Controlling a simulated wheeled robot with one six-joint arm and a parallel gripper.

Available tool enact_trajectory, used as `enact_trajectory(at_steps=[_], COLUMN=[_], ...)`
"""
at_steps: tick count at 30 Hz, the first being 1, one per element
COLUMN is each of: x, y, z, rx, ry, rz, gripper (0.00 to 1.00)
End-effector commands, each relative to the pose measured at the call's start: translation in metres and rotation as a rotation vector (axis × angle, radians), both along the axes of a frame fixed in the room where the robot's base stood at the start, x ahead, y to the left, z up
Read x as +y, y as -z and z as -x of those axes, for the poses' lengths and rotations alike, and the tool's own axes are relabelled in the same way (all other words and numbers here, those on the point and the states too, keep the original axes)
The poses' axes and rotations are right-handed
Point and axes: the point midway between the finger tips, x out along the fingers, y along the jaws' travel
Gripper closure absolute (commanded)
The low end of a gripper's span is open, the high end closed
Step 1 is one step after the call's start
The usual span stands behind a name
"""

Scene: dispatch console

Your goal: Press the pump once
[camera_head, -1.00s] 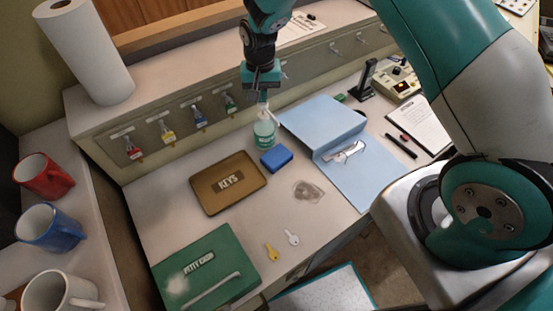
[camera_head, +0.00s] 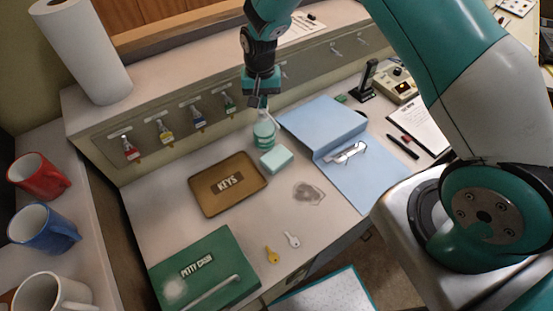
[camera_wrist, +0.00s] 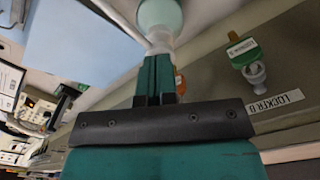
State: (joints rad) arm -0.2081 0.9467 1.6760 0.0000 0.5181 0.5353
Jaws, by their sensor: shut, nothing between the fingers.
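The pump bottle (camera_head: 264,132), pale green and translucent, stands upright on the desk below the key-hook panel. My gripper (camera_head: 259,103) is directly above it, pointing down, with its fingers shut and empty at the pump top. In the wrist view, the fingertips (camera_wrist: 158,56) meet or nearly meet the white pump head (camera_wrist: 160,42), with the bottle's round body (camera_wrist: 160,14) beyond. Whether they touch is hard to tell. A pale mint block, like a sponge (camera_head: 276,159), lies on the desk just in front of the bottle.
A brown KEYS tray (camera_head: 204,199) lies left of the block. A blue folder (camera_head: 322,120) lies close on the right. The hook panel (camera_head: 100,146) is right behind the bottle. Two loose keys (camera_head: 281,248) and a green PETTY CASH box (camera_head: 226,251) are nearer the front.

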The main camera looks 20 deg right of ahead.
Motion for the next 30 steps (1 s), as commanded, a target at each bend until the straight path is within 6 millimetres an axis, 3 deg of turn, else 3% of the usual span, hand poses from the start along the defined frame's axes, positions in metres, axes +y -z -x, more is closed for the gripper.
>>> enact_trajectory(at_steps=[15,30], x=[0.000,0.000], y=[-0.032,-0.034], z=[0.001,0.000], rx=[0.001,0.001], ry=[0.000,0.000], rz=[0.001,0.000], gripper=[1.00,1.00])
